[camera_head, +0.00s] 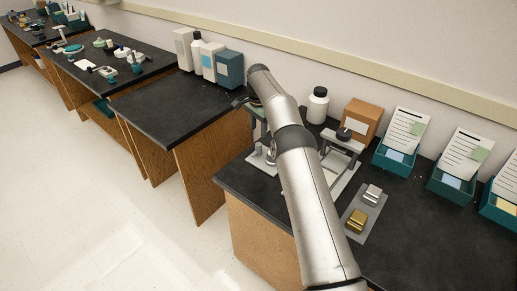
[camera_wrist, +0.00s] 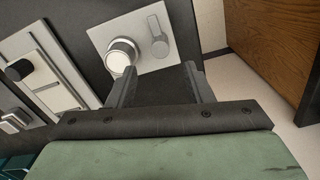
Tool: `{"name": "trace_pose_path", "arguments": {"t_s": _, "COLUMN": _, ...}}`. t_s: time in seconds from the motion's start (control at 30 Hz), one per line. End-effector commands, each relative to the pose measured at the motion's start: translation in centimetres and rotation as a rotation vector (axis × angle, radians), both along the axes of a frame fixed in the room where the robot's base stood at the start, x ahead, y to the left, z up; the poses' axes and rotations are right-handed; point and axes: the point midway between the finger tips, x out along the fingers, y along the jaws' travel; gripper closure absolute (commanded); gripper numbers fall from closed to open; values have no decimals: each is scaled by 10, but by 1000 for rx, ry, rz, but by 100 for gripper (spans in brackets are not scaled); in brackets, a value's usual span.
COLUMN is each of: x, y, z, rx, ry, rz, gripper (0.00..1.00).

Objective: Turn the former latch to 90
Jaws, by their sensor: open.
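My gripper is open and empty, its two fingers reaching up from the lower middle of the wrist view (camera_wrist: 161,88). Just beyond the fingertips is a pale square plate (camera_wrist: 98,38) on the dark bench. It carries a round, white-topped knob (camera_wrist: 122,54), close to the left fingertip, and a small grey latch-like part (camera_wrist: 158,35) with a round end and narrow stem. I cannot tell for sure which part is the former latch, or its angle. In the head view, my arm hides most of this station; part of its pale base (camera_head: 258,160) shows.
A grey frame with a black knob (camera_head: 344,133) stands right of my arm, and shows in the wrist view (camera_wrist: 18,70). A silver block (camera_head: 372,194) and a gold block (camera_head: 356,220) lie on a grey plate. A white bottle (camera_head: 318,104) and brown box (camera_head: 362,119) stand behind.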

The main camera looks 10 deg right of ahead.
Motion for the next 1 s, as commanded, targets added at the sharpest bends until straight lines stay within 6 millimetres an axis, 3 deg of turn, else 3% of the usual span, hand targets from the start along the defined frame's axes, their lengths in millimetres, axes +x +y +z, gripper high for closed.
{"name": "trace_pose_path", "arguments": {"t_s": 0.2, "x": -1, "y": 0, "z": -46, "rx": -1, "ry": 3, "rz": 0, "gripper": 53}}
{"name": "trace_pose_path", "arguments": {"t_s": 0.4, "x": 0, "y": 0, "z": -77, "rx": -1, "ry": 1, "rz": 1, "gripper": 53}}
{"name": "trace_pose_path", "arguments": {"t_s": 0.6, "x": 0, "y": 0, "z": -90, "rx": -1, "ry": -1, "rz": 1, "gripper": 53}}
{"name": "trace_pose_path", "arguments": {"t_s": 0.87, "x": 0, "y": 0, "z": -92, "rx": -1, "ry": -1, "rz": 1, "gripper": 53}}
{"name": "trace_pose_path", "arguments": {"t_s": 1.0, "x": 0, "y": 0, "z": -92, "rx": -1, "ry": -1, "rz": 1, "gripper": 87}}
